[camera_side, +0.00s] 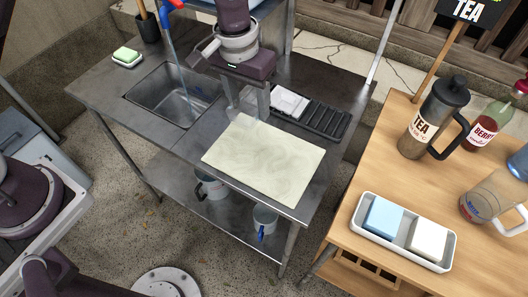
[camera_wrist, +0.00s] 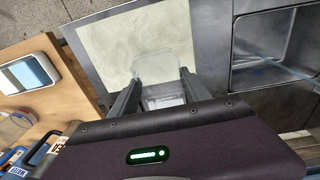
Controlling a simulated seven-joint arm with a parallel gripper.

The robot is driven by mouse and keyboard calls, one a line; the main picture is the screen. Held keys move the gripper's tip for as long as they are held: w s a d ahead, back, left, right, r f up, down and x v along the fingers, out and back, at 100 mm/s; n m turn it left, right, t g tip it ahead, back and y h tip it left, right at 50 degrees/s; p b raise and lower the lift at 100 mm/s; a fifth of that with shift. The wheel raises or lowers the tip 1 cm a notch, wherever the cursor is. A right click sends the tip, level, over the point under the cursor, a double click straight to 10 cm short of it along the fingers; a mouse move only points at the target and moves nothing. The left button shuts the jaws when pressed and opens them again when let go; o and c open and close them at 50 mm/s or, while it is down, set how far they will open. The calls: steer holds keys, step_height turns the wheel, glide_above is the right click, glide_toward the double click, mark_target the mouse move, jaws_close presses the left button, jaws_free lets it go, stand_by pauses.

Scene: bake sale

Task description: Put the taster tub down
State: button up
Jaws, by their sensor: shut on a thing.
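The taster tub looks clear and is faint against its surroundings. In the wrist view the tub (camera_wrist: 158,66) sits between and beyond my fingertips, overlapping the edge of a cream board (camera_wrist: 105,42). My gripper (camera_wrist: 154,84) is shut on it. In the side view my gripper (camera_side: 248,112) points down at the far left corner of the cream board (camera_side: 265,160), with the see-through tub (camera_side: 236,106) at its fingers. I cannot tell whether the tub touches the counter or board.
A black slotted rack (camera_side: 325,121) holding a white item (camera_side: 289,102) stands right of my gripper. A sink (camera_side: 175,98) with running water lies left. The board's top is bare. A wooden table (camera_side: 375,165) at right carries a tray (camera_side: 361,222), a tea jug (camera_side: 425,120) and bottles.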

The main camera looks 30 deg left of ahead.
glide_above(264, 154)
steer(key=shift+g, duration=0.4)
step_height(264, 154, down, 9)
steer(key=shift+f, duration=0.1)
steer(key=o, duration=1.4)
step_height(264, 154, up, 12)
steer(key=shift+y, duration=0.3)
steer(key=shift+s, duration=0.1)
